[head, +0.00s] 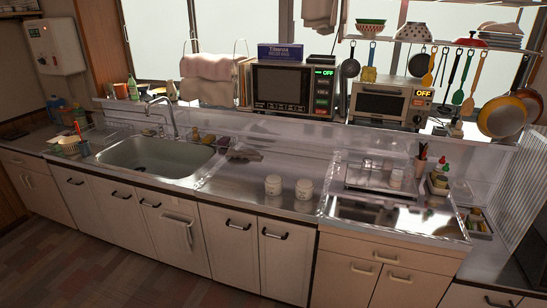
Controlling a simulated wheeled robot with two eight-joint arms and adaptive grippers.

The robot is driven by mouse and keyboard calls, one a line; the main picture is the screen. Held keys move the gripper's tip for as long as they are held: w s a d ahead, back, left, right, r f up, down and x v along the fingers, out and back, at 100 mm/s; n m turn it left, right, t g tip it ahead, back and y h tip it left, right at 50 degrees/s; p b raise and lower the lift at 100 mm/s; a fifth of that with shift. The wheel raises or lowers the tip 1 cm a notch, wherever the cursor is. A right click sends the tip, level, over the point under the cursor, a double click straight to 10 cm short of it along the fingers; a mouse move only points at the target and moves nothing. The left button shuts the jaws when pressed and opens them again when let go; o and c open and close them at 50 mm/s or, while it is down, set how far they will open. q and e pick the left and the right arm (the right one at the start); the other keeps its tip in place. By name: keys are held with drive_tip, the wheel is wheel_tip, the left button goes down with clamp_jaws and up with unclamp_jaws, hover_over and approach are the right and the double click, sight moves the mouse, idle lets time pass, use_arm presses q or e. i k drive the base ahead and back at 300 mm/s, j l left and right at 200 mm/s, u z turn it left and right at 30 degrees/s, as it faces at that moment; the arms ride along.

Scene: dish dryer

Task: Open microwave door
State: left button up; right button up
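The microwave (281,86) stands on the raised shelf behind the counter, near the middle of the head view. It has a dark front window and a control panel on its right with a green display. Its door looks closed. A blue box (280,52) lies on top of it. Neither of my grippers shows in the head view, so I cannot see whether they are open or shut.
A toaster oven (384,105) stands right of the microwave, under hanging utensils. Towels (206,75) hang at its left. Below are the sink (155,155), two white jars (273,185) and a dish tray (383,180). The steel counter between sink and jars is mostly clear.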

sight(276, 87)
drive_tip(key=i+z, duration=0.2)
drive_tip(key=i, duration=0.5)
drive_tip(key=i+j+z, duration=0.15)
drive_tip(key=i, duration=0.5)
